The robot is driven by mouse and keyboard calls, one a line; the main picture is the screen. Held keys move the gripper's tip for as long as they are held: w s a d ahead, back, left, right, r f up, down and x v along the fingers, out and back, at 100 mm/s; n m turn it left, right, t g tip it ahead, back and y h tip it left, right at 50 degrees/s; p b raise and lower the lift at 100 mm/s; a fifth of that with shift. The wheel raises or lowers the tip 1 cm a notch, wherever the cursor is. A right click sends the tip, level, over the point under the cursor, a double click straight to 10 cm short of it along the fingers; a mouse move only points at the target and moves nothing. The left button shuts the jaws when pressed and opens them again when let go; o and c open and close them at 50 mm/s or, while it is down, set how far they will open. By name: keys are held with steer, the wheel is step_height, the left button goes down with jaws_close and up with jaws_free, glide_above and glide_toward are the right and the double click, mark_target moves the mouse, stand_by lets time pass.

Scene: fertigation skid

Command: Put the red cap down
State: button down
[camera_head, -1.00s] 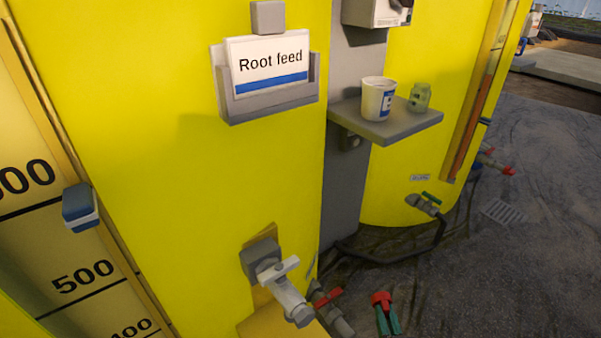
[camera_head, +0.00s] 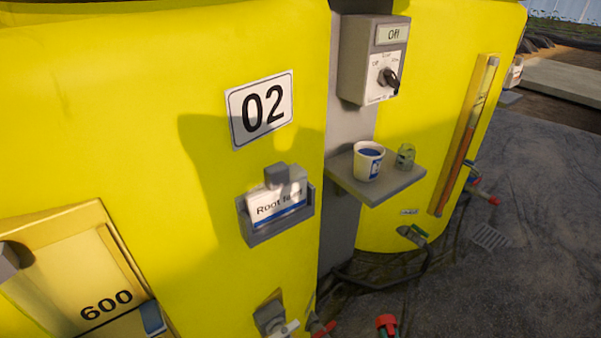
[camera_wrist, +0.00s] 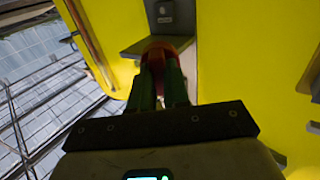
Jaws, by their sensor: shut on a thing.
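The red cap (camera_head: 387,323) shows at the bottom edge of the head view, right of centre, over the dark ground. In the wrist view the red cap (camera_wrist: 167,44) sits at the tips of the green fingers. My gripper (camera_wrist: 160,68) is shut on it and partly hides it. In the head view only the very ends of the fingers show, below the cap. The cap is held in the air, apart from the grey shelf (camera_head: 382,192), which is higher in the head view.
The shelf, on a grey post, carries a white cup (camera_head: 368,163) of blue contents and a small glass jar (camera_head: 405,157); its front part is bare. Above is a key-switch box (camera_head: 372,75) reading Off. A card holder (camera_head: 277,225) and valves (camera_head: 283,328) stick out from the yellow tank.

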steer(key=s+r+p, duration=0.4)
steer(key=r+p, duration=1.3)
steer(key=shift+a+r, duration=0.2)
steer(key=shift+r, duration=0.2)
steer(key=shift+s, duration=0.15)
